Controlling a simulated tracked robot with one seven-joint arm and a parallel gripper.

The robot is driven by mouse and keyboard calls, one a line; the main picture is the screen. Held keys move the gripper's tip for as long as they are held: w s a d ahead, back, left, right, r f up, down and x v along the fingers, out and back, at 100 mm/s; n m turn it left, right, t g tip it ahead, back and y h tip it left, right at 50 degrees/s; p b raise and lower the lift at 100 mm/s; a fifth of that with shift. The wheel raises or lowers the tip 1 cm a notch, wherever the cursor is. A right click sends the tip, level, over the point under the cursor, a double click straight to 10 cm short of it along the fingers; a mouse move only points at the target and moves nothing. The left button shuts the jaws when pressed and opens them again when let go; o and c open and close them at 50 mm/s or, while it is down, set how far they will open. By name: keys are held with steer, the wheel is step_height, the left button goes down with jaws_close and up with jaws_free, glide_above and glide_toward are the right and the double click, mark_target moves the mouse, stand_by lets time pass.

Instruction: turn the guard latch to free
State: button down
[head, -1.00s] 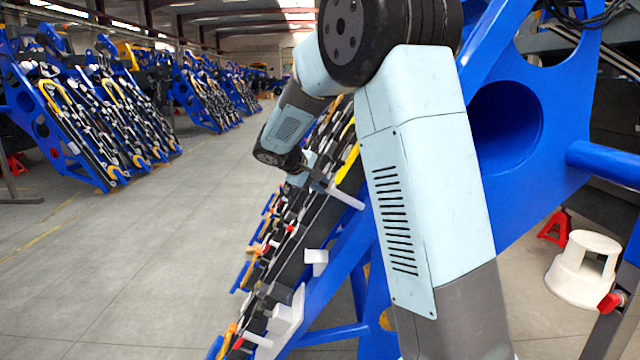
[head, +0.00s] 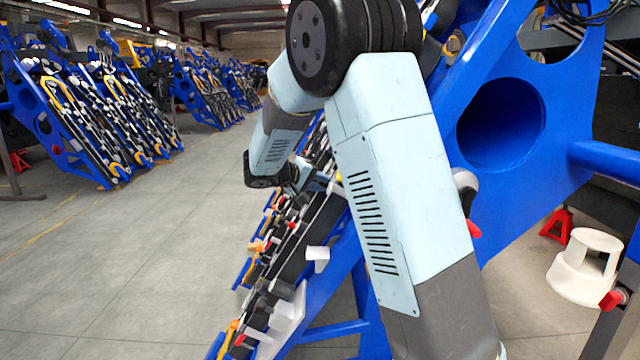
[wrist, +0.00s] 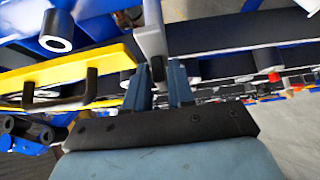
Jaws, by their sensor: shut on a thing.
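A pale grey lever (wrist: 151,32), which looks like the guard latch, comes down from the top of the wrist view. Its dark lower end (wrist: 157,68) sits between the fingers of my gripper (wrist: 161,75). The two blue-grey fingers are shut on it. The lever's pivot and any free mark are not clear. In the head view my gripper (head: 318,182) is at the sloping blue chassis frame, small and partly hidden by my arm. I cannot make out the latch there.
A yellow bar (wrist: 75,72) with a black handle (wrist: 62,98) lies close left of my fingers. The blue frame (head: 560,110) stands right of my arm. A white step stool (head: 585,265) is on the floor.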

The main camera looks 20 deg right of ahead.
steer(key=shift+s+a+f, duration=0.1)
steer(key=shift+f, duration=0.15)
steer(key=c, duration=1.3)
jaws_free()
steer(key=shift+o, duration=0.7)
steer(key=shift+r, duration=0.1)
steer(key=v, duration=1.3)
steer(key=shift+s+a, duration=0.2)
steer(key=shift+a, duration=0.15)
